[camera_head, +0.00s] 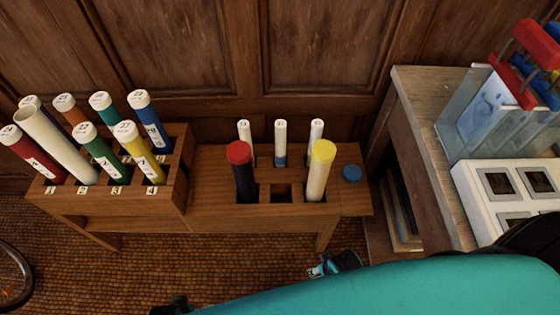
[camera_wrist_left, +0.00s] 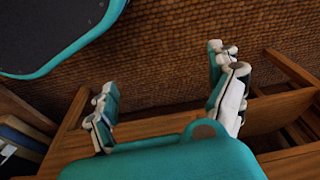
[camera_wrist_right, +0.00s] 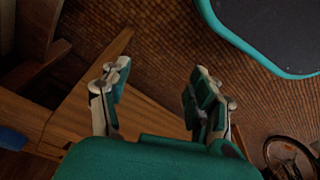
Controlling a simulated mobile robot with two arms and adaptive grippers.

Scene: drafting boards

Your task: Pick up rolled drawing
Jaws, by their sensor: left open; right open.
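The rolled drawing (camera_head: 58,147) is a white, open-ended tube. It leans up and left out of the wooden rack (camera_head: 186,165) at the left of the head view. Neither gripper touches the roll, whose lower end is hidden in the rack.
Several capped, numbered tubes crowd the roll, including a red one (camera_head: 32,155) and a green one (camera_head: 103,152). The low rack (camera_head: 215,190) holds more tubes and a blue cap (camera_head: 352,173). A side table (camera_head: 425,95) stands right. Floor (camera_head: 110,275) is open in front.

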